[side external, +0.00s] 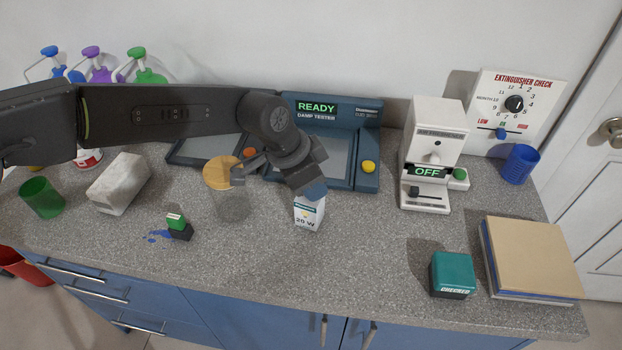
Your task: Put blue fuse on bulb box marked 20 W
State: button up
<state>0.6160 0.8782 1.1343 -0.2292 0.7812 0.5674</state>
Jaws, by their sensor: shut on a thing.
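The white bulb box marked 20 W (309,215) stands upright on the grey counter near the middle. My gripper (314,181) is directly above it, pointing down. It is shut on a small blue piece, which looks like the blue fuse (315,191). The blue piece overlaps the top of the box in this view. I cannot tell whether it touches the box or hangs just above it. The fingertips are small and partly hidden by the dark wrist parts.
A damp tester (367,150) stands behind the box. A white OFF device (433,145) is to the right, with a teal CHECKED block (452,274) in front. A green-topped black block (178,227), grey block (119,184) and green cup (42,198) are left. The front middle counter is clear.

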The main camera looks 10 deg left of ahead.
jog(key=shift+f, duration=0.1)
jog(key=o, duration=0.9)
jog(key=shift+r, duration=0.4)
jog(key=v, duration=1.1)
jog(key=shift+r, duration=0.25)
jog(key=shift+a, duration=0.2)
